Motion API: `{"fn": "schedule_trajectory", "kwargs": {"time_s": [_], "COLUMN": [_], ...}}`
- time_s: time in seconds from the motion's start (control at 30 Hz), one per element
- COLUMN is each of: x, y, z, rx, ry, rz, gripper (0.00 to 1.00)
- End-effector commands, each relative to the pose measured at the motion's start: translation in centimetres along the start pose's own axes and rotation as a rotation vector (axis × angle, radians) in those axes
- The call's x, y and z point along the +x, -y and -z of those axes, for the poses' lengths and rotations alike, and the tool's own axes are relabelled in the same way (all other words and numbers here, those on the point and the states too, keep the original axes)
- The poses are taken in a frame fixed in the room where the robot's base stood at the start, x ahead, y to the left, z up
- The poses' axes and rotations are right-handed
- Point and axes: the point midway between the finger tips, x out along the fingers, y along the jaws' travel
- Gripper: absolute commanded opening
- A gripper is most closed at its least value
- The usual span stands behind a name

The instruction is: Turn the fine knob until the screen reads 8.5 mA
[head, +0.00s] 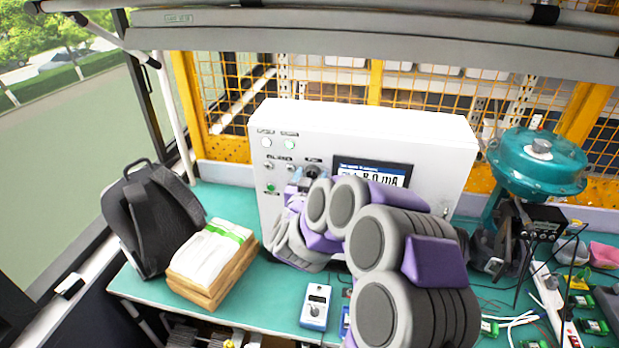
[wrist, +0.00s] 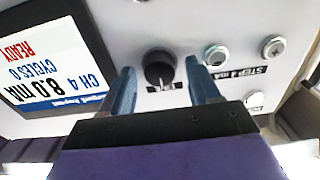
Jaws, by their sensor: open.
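The white control box (head: 420,128) stands on the bench with its screen (head: 372,172) lit. In the wrist view, where the picture is upside down, the screen (wrist: 50,65) reads CH 4, 8.0 mA, CYCLES 0 and READY. A black round knob (wrist: 159,66) with a pale pointer line is on the panel, and the small label by it is partly hidden. My gripper (wrist: 160,75) is open, with one blue finger on each side of the knob and gaps visible. In the head view my gripper (head: 306,184) is at the panel, left of the screen.
Silver round buttons (wrist: 215,55) and a "STEP 4 mA" label sit beside the knob. A teal valve actuator (head: 538,165) and cables are right. A blue-white meter (head: 316,306) lies in front.

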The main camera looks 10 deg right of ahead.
Motion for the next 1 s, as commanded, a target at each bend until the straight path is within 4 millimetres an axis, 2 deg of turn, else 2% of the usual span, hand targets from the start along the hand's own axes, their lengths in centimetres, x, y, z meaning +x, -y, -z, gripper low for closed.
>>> {"fn": "schedule_trajectory", "kwargs": {"time_s": [0.07, 0.6, 0.73, 1.0], "x": [-0.02, -0.18, -0.17, -0.15], "y": [0.06, 0.38, 0.36, 0.19], "z": [0.00, 0.03, -0.07, -0.27], "rx": [0.000, -0.002, 0.034, 0.304], "ry": [0.000, -0.002, -0.002, -0.003], "rz": [0.000, 0.002, 0.001, -0.001], "gripper": [0.59, 0.07, 0.07, 0.07]}}
